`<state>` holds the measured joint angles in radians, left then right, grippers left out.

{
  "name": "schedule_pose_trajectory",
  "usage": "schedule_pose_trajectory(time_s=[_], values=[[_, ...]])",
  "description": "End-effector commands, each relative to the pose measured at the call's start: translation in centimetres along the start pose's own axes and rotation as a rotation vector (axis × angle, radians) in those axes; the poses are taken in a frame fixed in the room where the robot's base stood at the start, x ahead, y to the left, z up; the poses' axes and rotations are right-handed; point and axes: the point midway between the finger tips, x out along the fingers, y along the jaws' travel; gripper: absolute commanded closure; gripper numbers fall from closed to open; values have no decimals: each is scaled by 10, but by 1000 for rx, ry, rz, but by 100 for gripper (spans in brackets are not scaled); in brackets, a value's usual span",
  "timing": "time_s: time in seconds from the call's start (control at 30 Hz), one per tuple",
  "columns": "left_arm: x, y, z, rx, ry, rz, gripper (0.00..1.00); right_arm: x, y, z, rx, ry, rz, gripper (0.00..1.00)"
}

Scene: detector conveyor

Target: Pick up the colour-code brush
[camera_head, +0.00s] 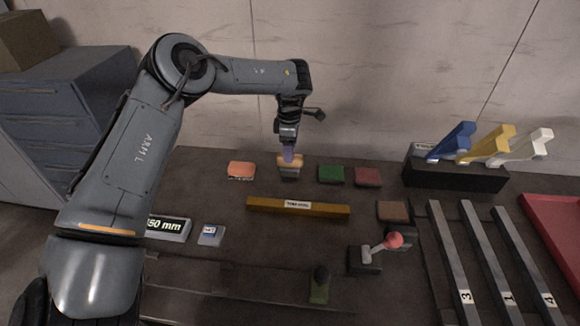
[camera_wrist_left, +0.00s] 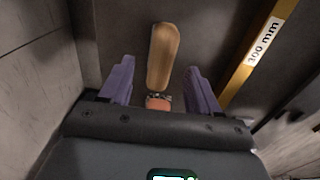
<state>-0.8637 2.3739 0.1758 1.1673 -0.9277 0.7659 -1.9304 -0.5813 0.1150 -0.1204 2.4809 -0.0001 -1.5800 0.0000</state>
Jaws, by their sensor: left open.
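The brush shows in the left wrist view as a rounded, light wooden handle (camera_wrist_left: 162,58). It lies between the two purple fingers of my left gripper (camera_wrist_left: 158,85), with a gap on each side. A small orange piece shows below the handle in that view; I cannot tell if it belongs to the brush. In the head view the left gripper (camera_head: 288,153) points down at the back of the table, right at the brush's tan part (camera_head: 290,161). The fingers partly hide the brush there. The left gripper is open. My right gripper is out of view.
An orange block (camera_head: 241,169) lies left of the gripper; green (camera_head: 331,174) and red (camera_head: 368,176) blocks lie right. A yellow bar (camera_head: 270,205) lies in front. A knobbed lever (camera_head: 394,241) and a rack with blue, yellow and white pieces (camera_head: 455,175) stand further right. The wall is behind.

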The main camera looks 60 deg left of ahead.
Motion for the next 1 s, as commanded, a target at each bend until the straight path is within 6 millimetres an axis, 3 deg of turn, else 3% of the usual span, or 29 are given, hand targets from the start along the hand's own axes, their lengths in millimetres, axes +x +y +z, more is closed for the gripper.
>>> schedule_pose_trajectory(time_s=[0.1, 0.27, 1.0], values=[[20, -1, 1, -2, 1, -2, 38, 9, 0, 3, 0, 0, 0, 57], [31, -1, 1, -1, 1, 0, 38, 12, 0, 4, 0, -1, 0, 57], [35, -1, 1, 0, 1, 0, 38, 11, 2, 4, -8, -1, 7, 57]])
